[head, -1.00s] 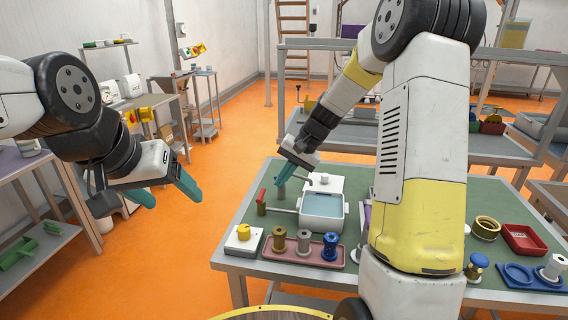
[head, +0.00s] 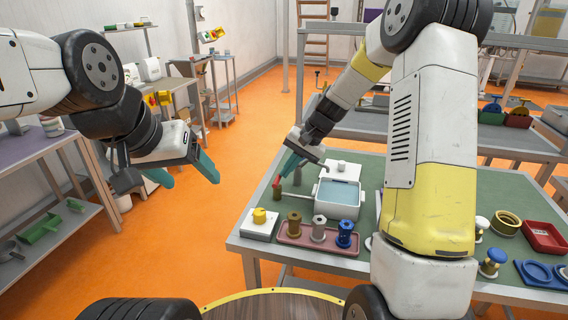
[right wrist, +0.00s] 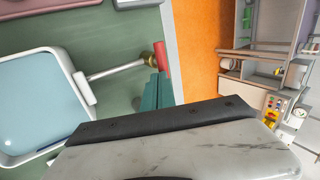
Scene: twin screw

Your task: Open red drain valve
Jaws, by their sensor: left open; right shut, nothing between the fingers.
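The red drain valve handle (head: 277,181) sits on a brass valve body at the end of a thin pipe (head: 298,195) from the left side of a white basin (head: 337,197) holding pale blue liquid. In the right wrist view the red handle (right wrist: 161,55) stands across the pipe's end. My right gripper (head: 284,168) is shut and empty, its teal fingertips close beside the handle; I cannot tell whether they touch. The fingers also show in the right wrist view (right wrist: 157,90), just below the handle. My left gripper (head: 190,176) is open and empty, left of the table over the floor.
A white block with a yellow button (head: 260,217) stands near the table's left corner. A pink tray (head: 317,238) with several bolts lies in front of the basin. A grey post (head: 298,174) stands behind the pipe. My right arm hides part of the table.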

